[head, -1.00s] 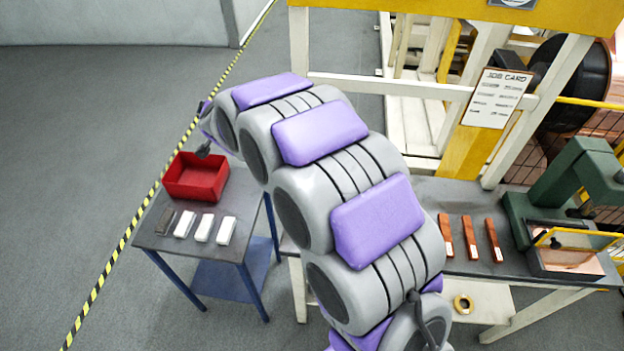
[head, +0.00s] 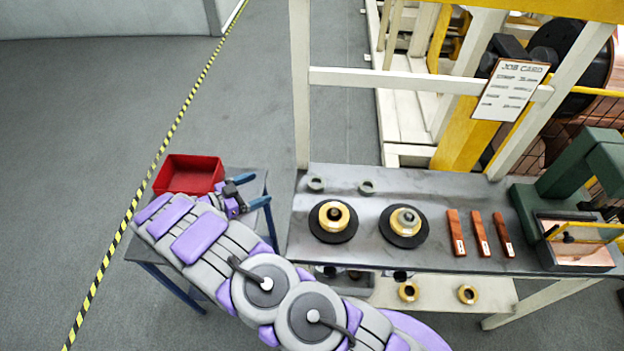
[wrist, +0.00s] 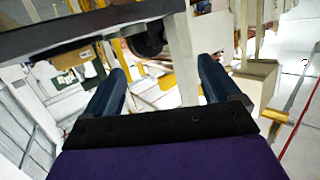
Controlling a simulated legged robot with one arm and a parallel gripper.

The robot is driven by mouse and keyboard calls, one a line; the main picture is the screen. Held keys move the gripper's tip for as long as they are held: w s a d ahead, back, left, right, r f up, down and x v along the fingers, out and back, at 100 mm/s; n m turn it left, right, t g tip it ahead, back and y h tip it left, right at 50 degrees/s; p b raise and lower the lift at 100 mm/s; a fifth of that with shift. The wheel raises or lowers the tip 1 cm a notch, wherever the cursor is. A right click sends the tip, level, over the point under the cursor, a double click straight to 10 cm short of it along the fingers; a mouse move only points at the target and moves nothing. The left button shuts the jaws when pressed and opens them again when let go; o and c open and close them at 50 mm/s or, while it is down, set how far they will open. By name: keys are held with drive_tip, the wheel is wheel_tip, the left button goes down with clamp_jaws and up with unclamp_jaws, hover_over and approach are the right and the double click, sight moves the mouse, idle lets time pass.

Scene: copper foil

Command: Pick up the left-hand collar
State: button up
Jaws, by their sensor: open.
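Two loose brass rings lie on the lower shelf, a left one (head: 408,291) and a right one (head: 468,294). My gripper (head: 263,190) is left of the bench, near the red bin, apart from all of these. Its dark blue fingers are spread and empty in the wrist view (wrist: 160,85). No collar is clear in the wrist view.
A red bin (head: 188,175) stands on a small side table, partly behind my arm. The bench (head: 300,235) also holds two small grey rings at the back, several copper strips (head: 456,233) and a green press (head: 580,170). A white upright (head: 301,90) rises at the bench's left end.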

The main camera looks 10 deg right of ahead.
drive_tip(key=s+f+g+h, duration=0.1)
drive_tip(key=s+f, duration=0.1)
drive_tip(key=s, duration=0.1)
drive_tip(key=b, duration=0.2)
approach(309, 185)
drive_tip(key=x, duration=0.4)
drive_tip(key=shift+w+d, duration=0.35)
drive_tip(key=shift+w, duration=0.05)
drive_tip(key=b+x, duration=0.1)
drive_tip(key=x, duration=0.3)
drive_tip(key=shift+s+d+f+b, duration=0.15)
drive_tip(key=shift+d+b, duration=0.1)
drive_tip(key=shift+b, duration=0.15)
drive_tip(key=shift+d, duration=0.5)
drive_tip(key=shift+c, duration=0.3)
drive_tip(key=c, duration=1.3)
drive_tip(key=shift+o, duration=0.2)
